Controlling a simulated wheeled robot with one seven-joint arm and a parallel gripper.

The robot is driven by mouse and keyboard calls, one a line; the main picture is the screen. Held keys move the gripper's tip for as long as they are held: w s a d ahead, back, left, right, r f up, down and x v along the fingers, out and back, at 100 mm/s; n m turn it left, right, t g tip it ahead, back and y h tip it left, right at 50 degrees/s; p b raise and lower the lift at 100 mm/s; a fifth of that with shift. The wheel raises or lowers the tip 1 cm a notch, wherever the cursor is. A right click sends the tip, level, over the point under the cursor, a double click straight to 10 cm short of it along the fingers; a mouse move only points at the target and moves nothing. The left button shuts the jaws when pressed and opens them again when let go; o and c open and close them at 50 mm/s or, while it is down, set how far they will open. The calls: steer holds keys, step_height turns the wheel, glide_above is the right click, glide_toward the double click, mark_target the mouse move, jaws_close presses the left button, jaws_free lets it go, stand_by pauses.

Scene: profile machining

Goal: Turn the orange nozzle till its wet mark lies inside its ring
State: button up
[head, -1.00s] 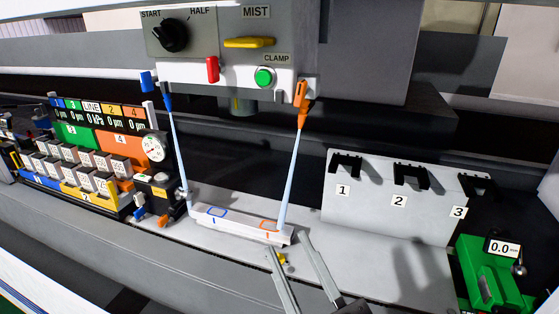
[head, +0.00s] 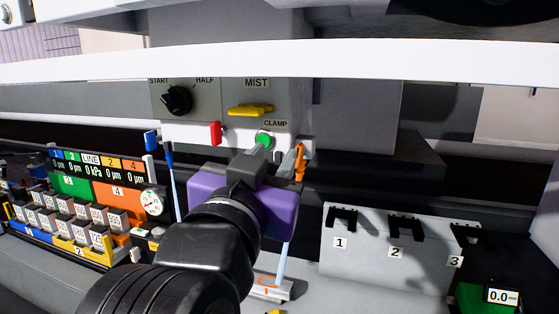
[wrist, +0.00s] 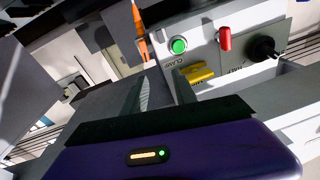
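The orange nozzle (head: 300,163) hangs at the lower right of the grey machine head; it also shows at the top of the wrist view (wrist: 140,36). Its pale blue jet (head: 283,262) runs down to the white bar (head: 284,294). The orange ring (head: 264,282) on that bar is partly hidden by my arm. The jet's foot appears near the ring's right side; I cannot make out the wet mark itself. My gripper (head: 278,150) is raised in front of the machine head, its fingers apart and nothing seen between them (wrist: 157,82). Its right finger overlaps the nozzle; contact is unclear.
The green clamp button (head: 264,139), red lever (head: 215,133), yellow mist handle (head: 250,110) and black knob (head: 177,99) are close by. The blue nozzle (head: 153,140) is at the left. A white panel with numbered black holders (head: 383,265) stands at the right.

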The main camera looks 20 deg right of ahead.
mark_target(298, 168)
steer(key=w+d+f+g+p, duration=0.1)
steer(key=w+d+f+p, duration=0.1)
steer(key=w+d, duration=0.3)
steer(key=shift+w+d+f+m+g+p, duration=0.3)
steer(key=shift+f+m, duration=0.1)
steer(key=shift+c, duration=0.2)
jaws_close()
stand_by(1.3)
